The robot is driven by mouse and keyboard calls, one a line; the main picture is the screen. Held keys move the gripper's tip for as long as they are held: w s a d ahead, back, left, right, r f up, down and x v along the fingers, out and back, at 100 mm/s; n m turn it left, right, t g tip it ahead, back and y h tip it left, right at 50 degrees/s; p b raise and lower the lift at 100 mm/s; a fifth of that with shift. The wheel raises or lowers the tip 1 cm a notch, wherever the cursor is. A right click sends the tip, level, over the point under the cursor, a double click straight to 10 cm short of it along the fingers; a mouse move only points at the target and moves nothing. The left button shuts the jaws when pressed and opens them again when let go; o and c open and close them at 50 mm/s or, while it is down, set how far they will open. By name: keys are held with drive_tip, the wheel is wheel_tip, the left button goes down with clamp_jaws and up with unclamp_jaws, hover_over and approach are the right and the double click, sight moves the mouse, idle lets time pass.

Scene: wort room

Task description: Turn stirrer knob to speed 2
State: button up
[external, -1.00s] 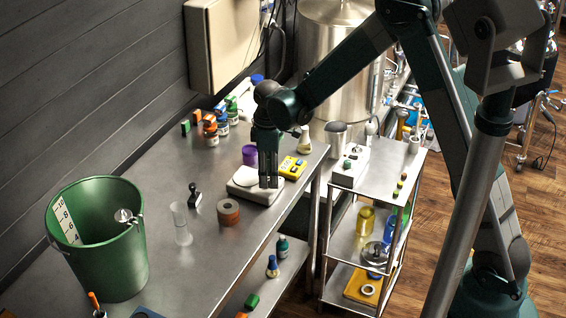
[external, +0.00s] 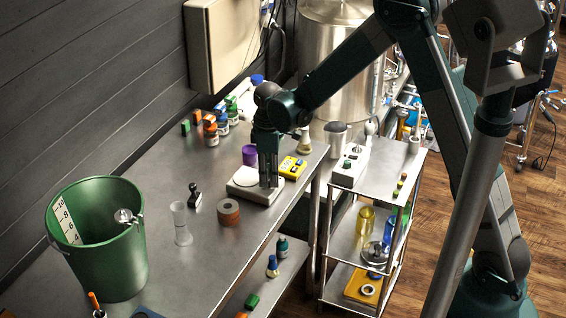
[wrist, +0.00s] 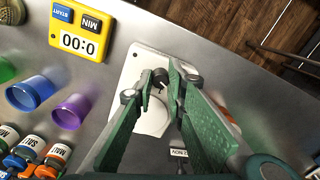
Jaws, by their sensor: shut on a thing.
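The stirrer is a white unit with a round pale plate; it sits on the steel bench in the external view (external: 243,184) and below my gripper in the wrist view (wrist: 135,75). Its small dark knob (wrist: 160,76) shows between my fingertips in the wrist view. My gripper points straight down at the stirrer's front edge in the external view (external: 268,184). In the wrist view my gripper (wrist: 160,84) is shut around the knob, one finger on each side. The fingers hide part of the unit, and I cannot read a speed mark.
A yellow timer (wrist: 80,28) reading 0:00 lies close to the stirrer.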

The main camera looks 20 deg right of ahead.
drive_tip(key=shift+m, duration=0.3)
drive_tip(key=m+b, duration=0.3)
drive_tip(key=m, duration=0.1)
drive_tip(key=shift+f+b, duration=0.1)
drive_tip(key=shift+b, duration=0.3)
drive_tip(key=m+b, duration=0.2)
drive_tip(key=m, duration=0.3)
drive_tip(key=shift+m+b, duration=0.4)
drive_tip(key=m+b, duration=0.1)
drive_tip(key=m, duration=0.2)
drive_tip(key=shift+m, duration=0.3)
drive_tip(key=shift+m+b, duration=0.7)
drive_tip(key=shift+m, duration=1.2)
drive_tip(key=o, duration=0.9)
